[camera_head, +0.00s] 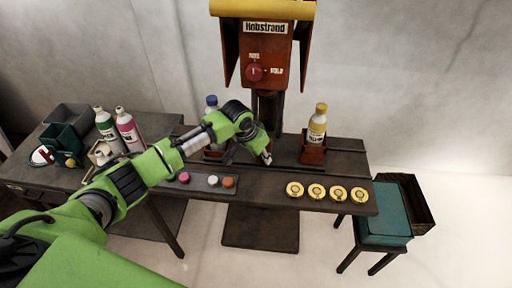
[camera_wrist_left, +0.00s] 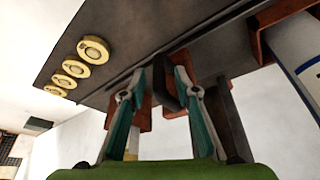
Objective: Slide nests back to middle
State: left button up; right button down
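Two red-brown nests stand on the dark bench. My left gripper (camera_head: 264,158) is low over the bench between the nests, in front of the machine's column. In the wrist view its teal-padded fingers (camera_wrist_left: 154,88) are apart, with a dark upright piece (camera_wrist_left: 166,86) between or behind them; contact cannot be told. A nest (camera_wrist_left: 262,42) with a white-and-blue bottle (camera_wrist_left: 298,45) shows at right there.
A red Hobstrand machine (camera_head: 266,50) with a dial stands behind the bench (camera_head: 335,186). Several yellow discs (camera_head: 317,193) lie at its front right. Green and pink bottles (camera_head: 128,128) and bins (camera_head: 68,118) crowd the left.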

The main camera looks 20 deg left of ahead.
pick_arm(q)
jog(key=v, duration=1)
jog(key=shift+s+r, duration=0.2)
jog(key=shift+r, duration=0.05)
